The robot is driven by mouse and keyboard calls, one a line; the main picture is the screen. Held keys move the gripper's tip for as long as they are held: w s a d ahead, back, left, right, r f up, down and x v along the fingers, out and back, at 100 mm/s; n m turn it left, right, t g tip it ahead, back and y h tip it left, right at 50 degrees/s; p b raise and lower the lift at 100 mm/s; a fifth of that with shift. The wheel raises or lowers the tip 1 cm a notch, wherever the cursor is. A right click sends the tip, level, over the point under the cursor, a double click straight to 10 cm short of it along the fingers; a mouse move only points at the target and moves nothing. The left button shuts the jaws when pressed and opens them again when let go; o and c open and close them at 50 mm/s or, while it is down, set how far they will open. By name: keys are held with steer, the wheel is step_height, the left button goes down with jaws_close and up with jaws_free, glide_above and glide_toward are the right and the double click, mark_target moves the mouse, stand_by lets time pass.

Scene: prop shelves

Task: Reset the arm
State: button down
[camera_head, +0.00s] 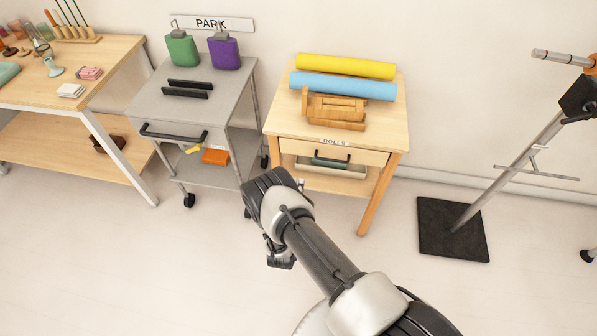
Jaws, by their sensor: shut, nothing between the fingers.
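My arm reaches up from the bottom right and bends above the floor in front of the small wooden table. My gripper (281,262) is the dark part hanging below the bend, partly hidden by my arm. It is shut with nothing visible in it and is apart from the furniture.
The wooden table (285,121), labelled ROLLS, bears a yellow roll (345,67), a blue roll (343,87) and a wooden rack (333,110). A grey wheeled cart (150,105) stands left of it. A stand with a black base (452,229) is at right. Floor between is clear.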

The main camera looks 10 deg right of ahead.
steer(key=shift+s, duration=0.3)
steer(key=shift+w, duration=0.1)
